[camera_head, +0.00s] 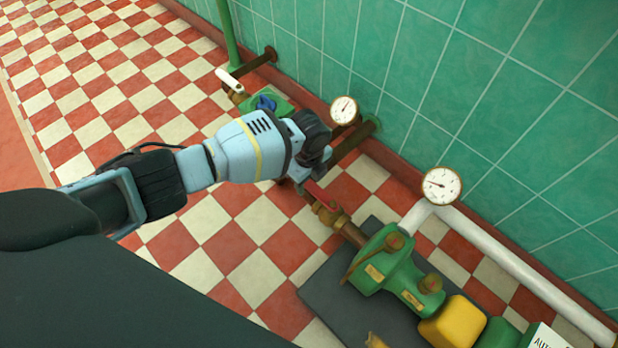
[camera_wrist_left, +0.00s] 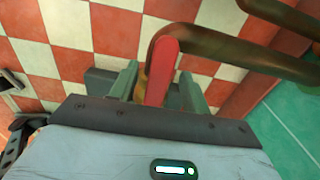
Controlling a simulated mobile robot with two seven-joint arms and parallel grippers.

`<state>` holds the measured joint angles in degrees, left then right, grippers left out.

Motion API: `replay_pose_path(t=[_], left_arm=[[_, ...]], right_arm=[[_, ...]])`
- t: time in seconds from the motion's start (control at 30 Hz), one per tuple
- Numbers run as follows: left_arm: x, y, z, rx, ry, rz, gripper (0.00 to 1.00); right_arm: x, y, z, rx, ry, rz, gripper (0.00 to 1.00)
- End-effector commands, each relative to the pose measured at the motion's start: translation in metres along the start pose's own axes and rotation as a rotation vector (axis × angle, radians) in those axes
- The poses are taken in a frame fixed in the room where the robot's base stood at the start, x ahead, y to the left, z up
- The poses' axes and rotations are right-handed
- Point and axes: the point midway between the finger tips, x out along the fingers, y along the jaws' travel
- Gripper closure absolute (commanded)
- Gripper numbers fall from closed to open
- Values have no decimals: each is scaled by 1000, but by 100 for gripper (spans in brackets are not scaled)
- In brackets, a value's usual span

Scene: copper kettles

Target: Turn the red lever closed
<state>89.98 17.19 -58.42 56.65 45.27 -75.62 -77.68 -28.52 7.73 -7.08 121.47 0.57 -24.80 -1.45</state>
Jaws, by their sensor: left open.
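The red lever (camera_head: 321,194) shows in the head view on a brass valve (camera_head: 328,213), on the pipe leading to the green pump (camera_head: 385,262). In the left wrist view the red lever (camera_wrist_left: 162,70) stands between the two fingers of my left gripper (camera_wrist_left: 160,90). The fingers are open, with a gap on the right side of the lever; contact on the left side is hard to tell. In the head view my left gripper (camera_head: 305,180) is at the lever, and its dark wrist hides part of the pipework. My right gripper is not in view.
A brown pipe (camera_wrist_left: 225,42) arches close beyond the fingers in the left wrist view. White-faced gauges (camera_head: 442,186) and a white pipe (camera_head: 530,275) run near the green tiled wall (camera_head: 480,90). A blue handle (camera_head: 264,103) sits further back. The checkered floor (camera_head: 100,80) is clear at left.

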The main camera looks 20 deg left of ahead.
Motion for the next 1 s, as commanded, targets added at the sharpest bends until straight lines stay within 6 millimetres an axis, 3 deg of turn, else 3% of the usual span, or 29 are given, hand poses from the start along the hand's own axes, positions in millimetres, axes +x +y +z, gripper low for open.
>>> replay_pose_path(t=[0.07,0.4,0.77,1.0], left_arm=[[0,0,0,0,0,0,57],[0,0,0,0,0,0,100],[-1,2,0,-23,1,0,100],[-3,12,-1,-135,2,0,100]], right_arm=[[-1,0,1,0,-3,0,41],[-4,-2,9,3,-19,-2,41],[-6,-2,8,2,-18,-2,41],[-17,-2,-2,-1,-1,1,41]])
